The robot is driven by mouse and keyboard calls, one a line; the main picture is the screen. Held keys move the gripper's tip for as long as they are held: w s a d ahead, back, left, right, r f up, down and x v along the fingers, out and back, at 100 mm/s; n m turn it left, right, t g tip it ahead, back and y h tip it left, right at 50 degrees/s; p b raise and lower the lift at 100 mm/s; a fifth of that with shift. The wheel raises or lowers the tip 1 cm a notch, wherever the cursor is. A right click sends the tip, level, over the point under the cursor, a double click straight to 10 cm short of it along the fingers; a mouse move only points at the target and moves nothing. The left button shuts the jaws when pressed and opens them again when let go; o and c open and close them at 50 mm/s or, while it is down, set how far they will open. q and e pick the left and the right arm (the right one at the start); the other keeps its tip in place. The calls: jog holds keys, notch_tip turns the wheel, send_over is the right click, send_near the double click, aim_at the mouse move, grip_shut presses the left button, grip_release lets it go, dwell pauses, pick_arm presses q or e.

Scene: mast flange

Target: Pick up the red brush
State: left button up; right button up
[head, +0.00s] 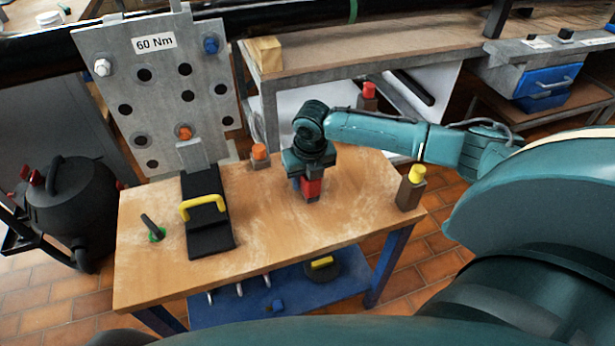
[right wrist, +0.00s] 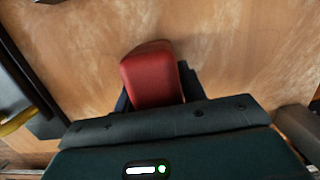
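The red brush (head: 312,188) is at the middle of the wooden table (head: 350,210), below my right gripper (head: 308,178). In the right wrist view the red brush (right wrist: 150,75) shows as a rounded red block between the two dark fingers of my right gripper (right wrist: 155,92). The fingers lie close against both its sides, with no clear gap, and look shut on it. The gripper hides its upper part in the head view. I cannot tell whether it touches the tabletop. My left gripper is not in view.
A black case with a yellow handle (head: 203,203) and a dark tool on a green base (head: 153,229) are at the left. An orange-topped block (head: 260,155) and a yellow-topped block (head: 411,187) stand near the edges. A grey flange plate (head: 160,95) rises behind.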

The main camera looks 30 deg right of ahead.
jog(key=c, duration=0.6)
jog(key=shift+b, duration=0.4)
jog(key=shift+c, duration=0.2)
notch_tip(320, 180, up, 11)
jog(key=shift+f+p, duration=0.2)
jog(key=shift+p, duration=0.75)
jog(key=o, duration=0.5)
jog(key=c, duration=0.3)
